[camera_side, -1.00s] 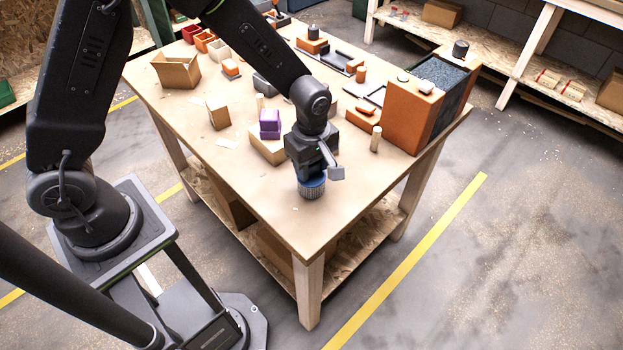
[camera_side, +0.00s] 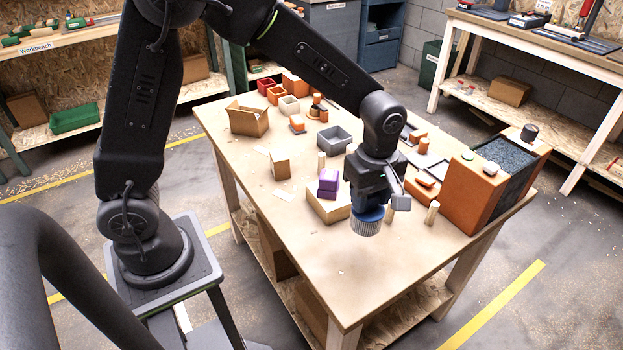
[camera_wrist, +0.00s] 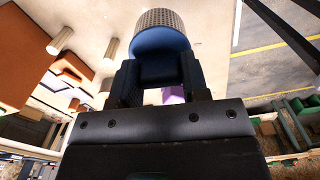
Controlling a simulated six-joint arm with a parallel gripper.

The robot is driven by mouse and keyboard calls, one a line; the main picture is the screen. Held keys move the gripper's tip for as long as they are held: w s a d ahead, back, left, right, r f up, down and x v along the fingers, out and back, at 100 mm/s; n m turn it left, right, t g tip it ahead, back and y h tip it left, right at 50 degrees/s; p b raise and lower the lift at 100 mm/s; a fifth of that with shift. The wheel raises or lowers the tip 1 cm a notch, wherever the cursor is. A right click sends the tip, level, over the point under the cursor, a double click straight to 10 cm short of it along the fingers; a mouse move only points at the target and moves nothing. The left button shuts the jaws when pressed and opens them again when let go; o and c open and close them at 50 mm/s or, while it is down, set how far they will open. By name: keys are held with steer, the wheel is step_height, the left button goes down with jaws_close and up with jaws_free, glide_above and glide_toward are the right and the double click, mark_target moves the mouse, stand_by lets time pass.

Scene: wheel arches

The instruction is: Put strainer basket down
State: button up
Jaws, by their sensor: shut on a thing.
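The strainer basket has a blue rim and a grey mesh cup (camera_side: 366,226). It shows near the front part of the wooden table (camera_side: 310,265) in the side view. In the wrist view the basket (camera_wrist: 160,32) sits between the fingers, with its blue side towards me. My gripper (camera_side: 370,203) is shut on the basket from above and holds it roughly upright. The gripper's two fingers (camera_wrist: 157,75) also show in the wrist view. The side view does not clearly show whether the basket's bottom touches the tabletop.
Purple blocks (camera_side: 328,184) on a cardboard box (camera_side: 326,206) stand close to the left. A wooden peg (camera_side: 432,212) and an orange wheel-arch block (camera_side: 468,195) stand to the right. The tabletop's front corner is clear.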

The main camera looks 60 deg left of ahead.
steer(key=r, duration=0.3)
steer(key=a+r, duration=0.1)
steer(key=r, duration=0.1)
steer(key=shift+w, duration=0.2)
steer(key=w+a+n, duration=0.2)
steer(key=a+n, duration=0.4)
steer(key=a, duration=0.8)
steer(key=w+a+n, duration=0.2)
steer(key=a+n, duration=0.4)
steer(key=a, duration=0.8)
steer(key=s+a+n, duration=0.4)
steer(key=a, duration=0.4)
steer(key=s+a+n, duration=0.4)
steer(key=a, duration=0.5)
steer(key=shift+s+f, duration=0.2)
steer(key=shift+f, duration=7.2)
steer(key=o, duration=1.1)
steer(key=shift+f, duration=0.1)
steer(key=shift+o, duration=0.2)
